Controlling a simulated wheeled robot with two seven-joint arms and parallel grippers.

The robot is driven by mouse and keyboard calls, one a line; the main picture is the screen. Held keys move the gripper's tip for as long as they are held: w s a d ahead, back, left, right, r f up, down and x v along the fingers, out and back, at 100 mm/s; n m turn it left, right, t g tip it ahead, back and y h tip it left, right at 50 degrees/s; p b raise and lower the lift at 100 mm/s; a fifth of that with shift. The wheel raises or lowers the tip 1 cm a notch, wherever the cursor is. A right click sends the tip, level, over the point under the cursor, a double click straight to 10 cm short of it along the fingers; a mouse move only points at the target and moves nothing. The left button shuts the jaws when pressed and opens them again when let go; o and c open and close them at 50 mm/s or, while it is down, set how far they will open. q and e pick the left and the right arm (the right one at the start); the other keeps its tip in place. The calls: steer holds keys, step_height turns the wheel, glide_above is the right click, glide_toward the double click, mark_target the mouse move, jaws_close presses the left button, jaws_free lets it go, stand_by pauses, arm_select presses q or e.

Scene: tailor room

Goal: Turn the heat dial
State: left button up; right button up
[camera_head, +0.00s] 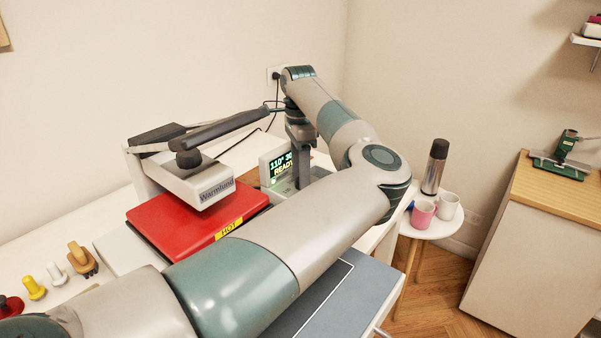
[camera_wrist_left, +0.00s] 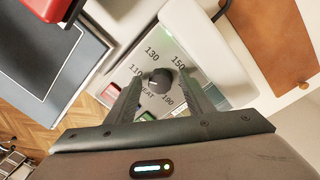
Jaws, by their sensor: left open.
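The heat dial (camera_wrist_left: 160,78) is a small dark round knob on a pale panel (camera_wrist_left: 143,68) marked 110, 130, 150 and 190 in the left wrist view. My left gripper (camera_wrist_left: 159,88) is open, with one finger on each side of the dial. I cannot tell whether the fingers touch it. In the head view my left gripper (camera_head: 302,180) points down at the control box beside the display (camera_head: 280,168), which reads 110° and READY. The dial is hidden there behind the gripper. My right gripper is not in view.
The Warmlund heat press (camera_head: 200,180) stands left of the gripper, over a red plate (camera_head: 165,225) with a yellow HOT label. Its long handle (camera_head: 225,130) reaches close to the gripper. A side table (camera_head: 432,228) holds cups and a flask.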

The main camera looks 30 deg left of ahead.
arm_select(q)
steer(key=c, duration=1)
steer(key=shift+c, duration=0.2)
